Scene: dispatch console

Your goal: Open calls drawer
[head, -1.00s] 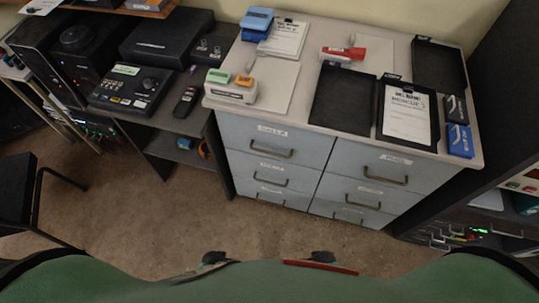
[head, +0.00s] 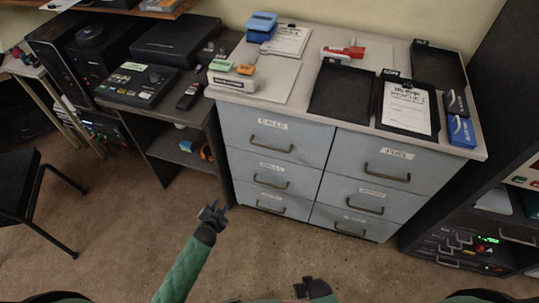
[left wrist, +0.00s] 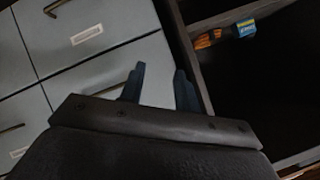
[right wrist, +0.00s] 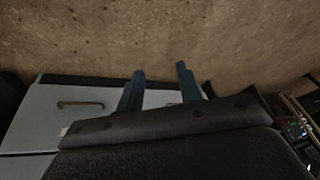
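The calls drawer (head: 276,138) is the top left drawer of the grey cabinet, with a label reading CALLS and a dark bow handle (head: 271,147). It is closed, flush with the drawers around it. My left gripper (head: 213,210) is in front of and below the cabinet's left edge, apart from it. In the left wrist view its fingers (left wrist: 160,85) are spread with nothing between them. My right gripper (head: 308,285) is low at the bottom of the head view. In the right wrist view its fingers (right wrist: 160,85) are apart and empty, with drawer fronts and floor beyond.
Trays, a stapler and pads lie on the cabinet top (head: 300,90). A dark desk (head: 185,125) with a console and shelf stands left of the cabinet. A dark shelf unit (head: 460,215) stands right. A chair (head: 30,195) is at far left. The floor in front is clear.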

